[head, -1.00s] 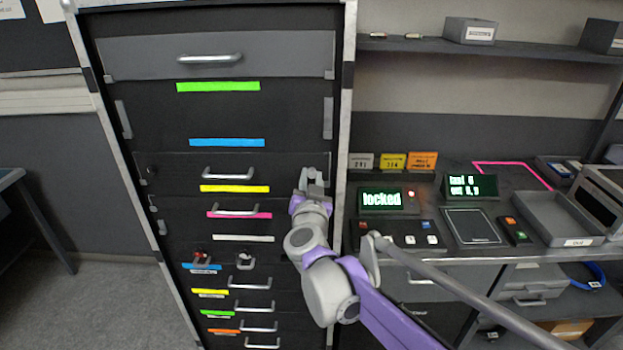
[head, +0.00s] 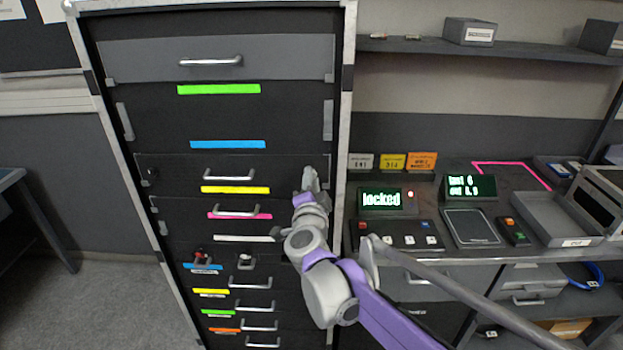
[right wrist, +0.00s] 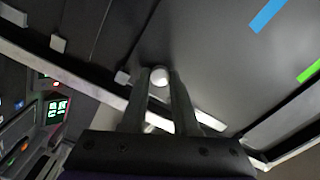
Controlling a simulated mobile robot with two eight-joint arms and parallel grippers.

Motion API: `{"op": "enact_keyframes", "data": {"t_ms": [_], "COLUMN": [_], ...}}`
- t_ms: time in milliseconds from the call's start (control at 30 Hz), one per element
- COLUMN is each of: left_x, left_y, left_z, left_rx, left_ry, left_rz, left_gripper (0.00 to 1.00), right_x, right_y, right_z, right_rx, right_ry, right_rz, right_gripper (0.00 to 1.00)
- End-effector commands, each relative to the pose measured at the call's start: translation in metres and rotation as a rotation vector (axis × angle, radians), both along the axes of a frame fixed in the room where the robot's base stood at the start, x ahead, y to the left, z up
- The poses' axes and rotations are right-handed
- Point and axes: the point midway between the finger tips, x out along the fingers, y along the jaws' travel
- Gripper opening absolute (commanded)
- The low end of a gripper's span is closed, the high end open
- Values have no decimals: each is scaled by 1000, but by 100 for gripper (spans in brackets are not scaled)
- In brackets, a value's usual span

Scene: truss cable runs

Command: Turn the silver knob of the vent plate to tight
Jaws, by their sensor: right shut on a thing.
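The silver knob (right wrist: 159,76) shows as a small round shiny end between the fingertips in the right wrist view. My right gripper (right wrist: 160,84) is shut on it, one finger on each side. In the head view my right gripper (head: 311,178) is at the right end of a dark rack panel (head: 170,170), which I take to be the vent plate. There the knob is hidden by the fingers. I cannot read how far the knob is turned. My left gripper is not in view.
The rack has several drawers with handles (head: 228,174) and coloured strips. Its silver frame post (head: 343,120) stands close right of my gripper. A bench (head: 440,262) to the right carries a screen reading "locked" (head: 381,201), button boxes and a grey tray (head: 556,222).

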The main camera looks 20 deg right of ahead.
Motion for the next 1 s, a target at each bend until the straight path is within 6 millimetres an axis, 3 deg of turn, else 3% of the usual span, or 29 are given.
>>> {"op": "enact_keyframes", "data": {"t_ms": [600, 1000], "left_x": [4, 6], "left_y": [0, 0], "left_z": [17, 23], "left_rx": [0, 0], "left_ry": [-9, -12], "left_rz": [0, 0], "left_gripper": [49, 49], "right_x": [0, 0], "right_y": [0, 0], "right_z": [1, 0], "right_rx": [529, 705], "right_ry": [-152, -203], "right_rz": [0, 0], "right_gripper": [0, 0]}}
